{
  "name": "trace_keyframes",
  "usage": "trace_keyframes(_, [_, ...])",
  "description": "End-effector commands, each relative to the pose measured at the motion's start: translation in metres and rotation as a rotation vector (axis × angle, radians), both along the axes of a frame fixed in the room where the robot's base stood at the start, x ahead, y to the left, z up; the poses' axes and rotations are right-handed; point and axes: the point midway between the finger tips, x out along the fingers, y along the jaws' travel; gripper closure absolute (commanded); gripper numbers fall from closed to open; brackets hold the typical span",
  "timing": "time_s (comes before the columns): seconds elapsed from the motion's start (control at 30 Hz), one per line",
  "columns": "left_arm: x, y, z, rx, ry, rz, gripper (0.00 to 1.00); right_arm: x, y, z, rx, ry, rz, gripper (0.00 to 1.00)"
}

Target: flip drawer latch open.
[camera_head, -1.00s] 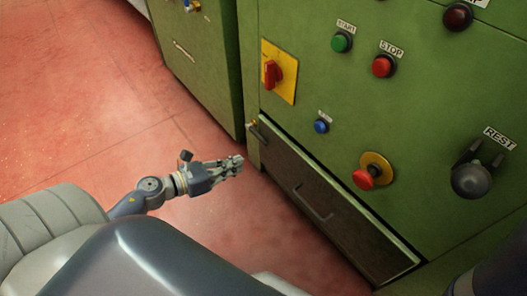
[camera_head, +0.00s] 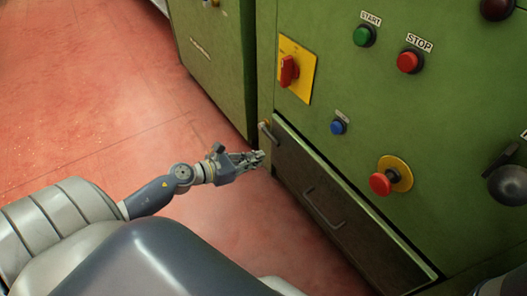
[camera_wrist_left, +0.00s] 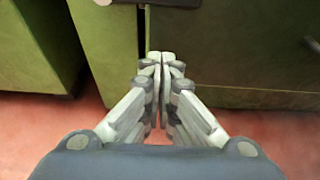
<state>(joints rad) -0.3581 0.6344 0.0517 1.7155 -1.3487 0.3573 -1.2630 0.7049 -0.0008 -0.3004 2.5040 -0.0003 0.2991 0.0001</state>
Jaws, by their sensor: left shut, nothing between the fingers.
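The drawer (camera_head: 345,215) is a dark brown panel low in the green cabinet, with a grey bar handle (camera_head: 322,207). The latch (camera_head: 267,131) is a small dark lever with a yellowish end at the drawer's upper left corner. My left gripper (camera_head: 262,156) is shut and empty, just below and left of the latch in the head view, seemingly apart from it. In the left wrist view its fingertips (camera_wrist_left: 160,58) are together before the cabinet's green face. A dark piece at that view's top edge may be the latch; I cannot tell. My right gripper is out of view.
The green cabinet (camera_head: 400,120) carries a red rotary switch (camera_head: 289,71) on a yellow plate, several push buttons and a red mushroom button (camera_head: 381,184). A second green cabinet (camera_head: 215,60) stands to the left, past a narrow gap. Red floor (camera_head: 90,100) is open at left.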

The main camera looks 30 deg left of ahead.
Motion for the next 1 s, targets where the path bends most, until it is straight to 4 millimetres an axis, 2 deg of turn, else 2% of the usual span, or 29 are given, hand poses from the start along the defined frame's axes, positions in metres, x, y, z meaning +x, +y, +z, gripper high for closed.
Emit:
trace_keyframes(0.2, [0.033,-0.013,-0.013,0.001,-0.004,0.000,1.00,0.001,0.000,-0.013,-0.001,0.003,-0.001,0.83])
trace_keyframes(0.3, [0.030,-0.012,0.008,0.004,-0.002,-0.002,1.00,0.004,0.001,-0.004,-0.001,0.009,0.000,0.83])
trace_keyframes(0.5, [0.029,-0.012,0.025,0.001,0.001,0.000,1.00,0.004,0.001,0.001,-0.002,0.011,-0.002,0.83])
trace_keyframes(1.0, [0.029,-0.012,0.029,-0.002,0.001,0.001,1.00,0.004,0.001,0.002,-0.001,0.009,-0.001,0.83])
